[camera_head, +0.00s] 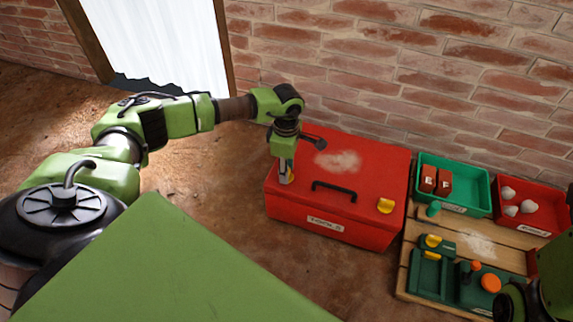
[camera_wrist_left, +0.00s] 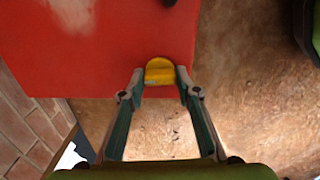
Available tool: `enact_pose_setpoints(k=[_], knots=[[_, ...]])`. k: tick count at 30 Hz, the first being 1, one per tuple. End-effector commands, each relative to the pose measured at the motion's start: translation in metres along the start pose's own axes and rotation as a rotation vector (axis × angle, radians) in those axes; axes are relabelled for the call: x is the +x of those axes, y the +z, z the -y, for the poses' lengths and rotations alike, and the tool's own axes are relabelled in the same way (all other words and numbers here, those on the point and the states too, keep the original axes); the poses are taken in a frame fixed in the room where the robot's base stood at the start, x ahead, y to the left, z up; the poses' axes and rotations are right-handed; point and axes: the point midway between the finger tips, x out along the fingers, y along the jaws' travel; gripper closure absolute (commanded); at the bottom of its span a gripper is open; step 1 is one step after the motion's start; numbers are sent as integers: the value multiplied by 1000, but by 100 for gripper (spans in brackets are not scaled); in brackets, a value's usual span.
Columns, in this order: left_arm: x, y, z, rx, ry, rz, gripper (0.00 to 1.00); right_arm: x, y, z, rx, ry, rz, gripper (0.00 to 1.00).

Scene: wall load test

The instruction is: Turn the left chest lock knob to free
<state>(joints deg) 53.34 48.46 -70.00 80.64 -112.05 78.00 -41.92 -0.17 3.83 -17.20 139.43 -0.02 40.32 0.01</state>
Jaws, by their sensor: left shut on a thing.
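The red tool chest (camera_head: 360,172) stands on the floor against the brick wall, with a black handle and a "TOOLS" label. My left gripper (camera_head: 287,178) points down at the chest's left front corner in the head view. In the left wrist view, its fingers (camera_wrist_left: 159,78) are closed on the sides of the yellow left lock knob (camera_wrist_left: 159,70) at the lid's edge. The gripper hides most of that knob in the head view. The right yellow knob (camera_head: 386,206) shows uncovered near the right front corner. My right gripper does not show clearly; only a dark arm part is at the lower right.
To the right, a wooden pallet (camera_head: 408,262) bears a green tray (camera_head: 484,183) with brown blocks and green cases with a yellow knob and orange parts. A red bin (camera_head: 552,199) holds several whitish lumps. Bare floor lies in front of the chest.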

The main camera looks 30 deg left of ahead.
Motion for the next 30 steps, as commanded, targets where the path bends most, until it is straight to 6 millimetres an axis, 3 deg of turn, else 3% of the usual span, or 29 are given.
enact_pose_setpoints(k=[22, 23, 24, 25, 30], knots=[[0, 0, 0, 93, 0, 0, 91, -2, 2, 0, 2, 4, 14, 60], [0, 0, 0, 93, 0, 0, 67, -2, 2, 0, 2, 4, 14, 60], [0, 0, 0, 93, 0, 0, 57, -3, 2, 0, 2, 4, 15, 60], [0, 0, 0, 93, 0, 0, 53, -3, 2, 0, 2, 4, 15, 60], [0, 0, 0, 91, 0, 0, 53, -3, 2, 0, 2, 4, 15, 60]])
